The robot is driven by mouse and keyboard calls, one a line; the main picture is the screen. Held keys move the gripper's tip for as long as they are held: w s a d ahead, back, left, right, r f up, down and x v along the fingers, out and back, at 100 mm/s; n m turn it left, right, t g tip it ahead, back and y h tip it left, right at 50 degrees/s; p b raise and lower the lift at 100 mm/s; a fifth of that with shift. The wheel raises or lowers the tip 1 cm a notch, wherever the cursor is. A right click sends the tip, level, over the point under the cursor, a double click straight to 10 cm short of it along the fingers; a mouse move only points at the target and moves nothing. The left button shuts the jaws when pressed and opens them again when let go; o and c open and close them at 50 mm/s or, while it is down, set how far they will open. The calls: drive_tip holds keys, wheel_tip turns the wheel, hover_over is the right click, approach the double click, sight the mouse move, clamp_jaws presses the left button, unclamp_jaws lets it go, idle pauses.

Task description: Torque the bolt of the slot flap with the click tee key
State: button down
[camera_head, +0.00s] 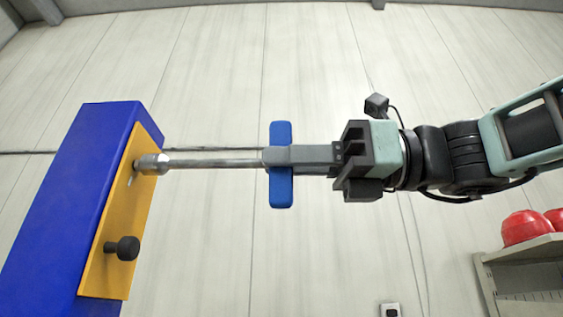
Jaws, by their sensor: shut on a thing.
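The click tee key has a blue crossbar handle (281,187), a long metal shaft (215,163) and a socket end (152,164). My gripper (275,156) is shut on the tee key at its handle, with the shaft pointing left and about level. The socket end meets the yellow slot flap (118,215) on its upper part. The bolt is hidden, and I cannot tell how fully the socket sits on it. A small pale slot shows beside the socket. A black knob (124,248) stands out from the lower part of the flap.
The flap is mounted on a blue block (65,200) at the left. A grey shelf (530,262) with red rounded objects (526,227) stands at the lower right. A small wall socket (389,310) shows at the bottom. The space around the shaft is clear.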

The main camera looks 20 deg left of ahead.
drive_tip(key=shift+w+d, duration=0.1)
drive_tip(key=shift+d, duration=0.2)
drive_tip(key=shift+b+v, duration=0.4)
drive_tip(key=shift+v, duration=2)
